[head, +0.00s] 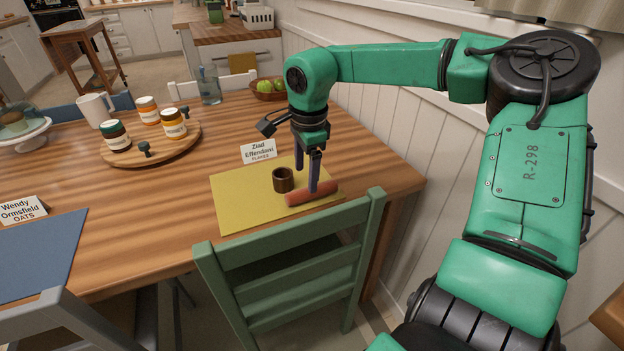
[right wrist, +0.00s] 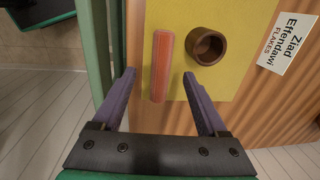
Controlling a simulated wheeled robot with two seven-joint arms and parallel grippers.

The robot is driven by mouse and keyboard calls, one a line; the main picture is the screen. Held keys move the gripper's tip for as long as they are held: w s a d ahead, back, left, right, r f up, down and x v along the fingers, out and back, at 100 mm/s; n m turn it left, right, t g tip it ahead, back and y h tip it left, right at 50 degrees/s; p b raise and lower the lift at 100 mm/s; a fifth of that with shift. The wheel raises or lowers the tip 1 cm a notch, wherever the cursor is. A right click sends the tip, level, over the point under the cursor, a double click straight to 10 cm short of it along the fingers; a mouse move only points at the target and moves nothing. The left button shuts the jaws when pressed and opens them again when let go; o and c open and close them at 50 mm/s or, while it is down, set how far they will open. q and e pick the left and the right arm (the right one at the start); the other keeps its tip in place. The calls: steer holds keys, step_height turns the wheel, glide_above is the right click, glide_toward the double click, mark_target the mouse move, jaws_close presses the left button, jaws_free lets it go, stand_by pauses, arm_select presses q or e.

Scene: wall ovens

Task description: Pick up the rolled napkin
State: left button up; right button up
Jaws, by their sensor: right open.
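The rolled napkin (head: 312,194) is an orange-red roll lying on the yellow placemat (head: 236,207), near its front right edge. A brown cup or ring (head: 283,180) stands just left of it. In the right wrist view the napkin (right wrist: 161,66) lies ahead and between the lines of the two fingers, with the brown cup (right wrist: 206,46) to its right. My right gripper (head: 307,182) is open and empty, pointing down over the placemat close to the napkin. In the wrist view its purple fingertips (right wrist: 159,75) are spread on either side of the napkin's lower end. My left gripper is out of view.
A green chair (head: 288,262) stands at the table edge in front of the placemat. A name card (head: 259,151) stands behind the mat. A round wooden tray (head: 152,150) with jars is farther left. A white panelled wall is to the right.

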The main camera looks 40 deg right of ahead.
mark_target(306, 189)
steer(key=f, duration=0.6)
steer(key=shift+w+d+f, duration=0.25)
steer(key=shift+w+d, duration=0.15)
jaws_close()
steer(key=shift+r, duration=0.1)
